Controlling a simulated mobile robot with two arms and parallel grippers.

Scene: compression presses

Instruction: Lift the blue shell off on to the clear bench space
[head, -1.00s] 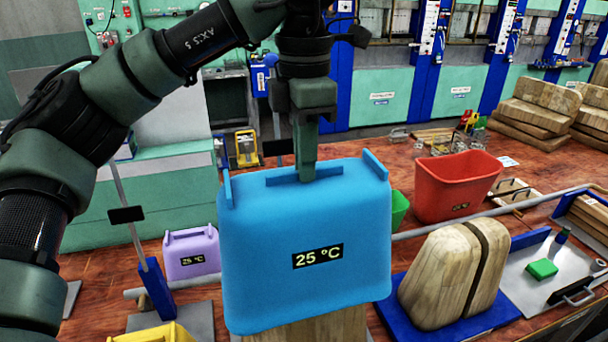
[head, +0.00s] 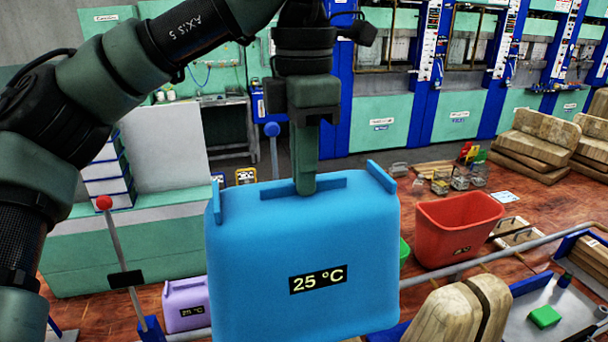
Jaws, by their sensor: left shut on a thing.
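The blue shell (head: 260,260) hangs upright in the middle of the head view, with a "25 ºC" label on its front. My left gripper (head: 305,185) is shut on the rib on top of the shell. The lower edge of the shell is near the bottom of the picture, and what lies under it is hidden. The bench (head: 440,185) is a red-brown wooden surface, seen behind and to the right. My right gripper is not in view.
A red bin (head: 450,235) stands right of the shell, with a green object partly hidden between them. A split wooden block (head: 445,315) stands at lower right. A metal rail (head: 480,262) crosses the right side. A purple shell (head: 185,305) and a red-knobbed lever (head: 118,240) are at left.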

